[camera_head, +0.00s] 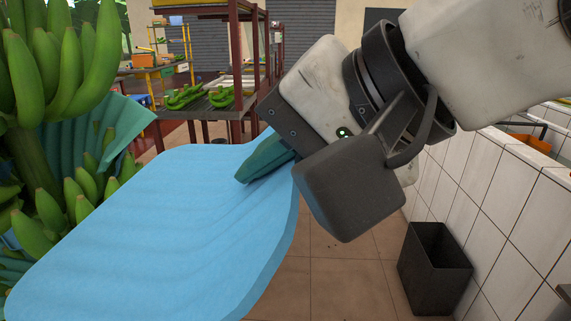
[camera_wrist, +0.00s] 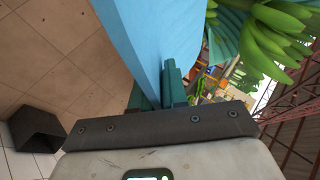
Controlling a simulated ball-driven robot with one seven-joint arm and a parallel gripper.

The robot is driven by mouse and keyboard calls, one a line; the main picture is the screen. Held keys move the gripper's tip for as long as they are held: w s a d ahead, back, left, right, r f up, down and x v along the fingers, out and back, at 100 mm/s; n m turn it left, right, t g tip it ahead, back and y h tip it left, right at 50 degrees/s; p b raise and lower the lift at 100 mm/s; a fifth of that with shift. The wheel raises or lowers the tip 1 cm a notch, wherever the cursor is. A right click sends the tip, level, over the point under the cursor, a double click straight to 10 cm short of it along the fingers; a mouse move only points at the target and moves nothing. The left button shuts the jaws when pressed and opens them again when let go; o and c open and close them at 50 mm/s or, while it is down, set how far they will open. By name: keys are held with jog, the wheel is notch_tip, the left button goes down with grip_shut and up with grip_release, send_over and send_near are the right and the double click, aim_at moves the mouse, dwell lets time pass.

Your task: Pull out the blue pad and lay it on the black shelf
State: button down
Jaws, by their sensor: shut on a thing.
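The blue pad (camera_head: 160,205) is a large, light blue, slightly curved sheet. It spans the lower left of the head view, from beside the banana stem (camera_head: 35,150) to my gripper (camera_head: 262,162). My gripper's teal fingers are shut on the pad's edge at its right end. In the wrist view the pad (camera_wrist: 155,35) runs up and away from between the fingers (camera_wrist: 158,95). The pad hides part of the bunch, and whether its far end touches the bananas cannot be told. I cannot surely pick out the black shelf; a dark-shelved rack (camera_head: 205,108) stands behind.
Green bananas lie on the rack. A teal pad (camera_head: 110,120) sits between banana hands on the stem. A black bin (camera_head: 435,268) stands on the tiled floor by a white tiled wall (camera_head: 500,190) at right. Red metal framework (camera_wrist: 300,135) shows in the wrist view.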

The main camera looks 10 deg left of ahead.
jog(key=shift+r, duration=0.1)
jog(key=shift+r, duration=0.3)
jog(key=w+d+b, duration=0.1)
jog(key=d+b, duration=0.1)
jog(key=d, duration=1.5)
jog(key=shift+b, duration=0.4)
jog(key=shift+w, duration=0.1)
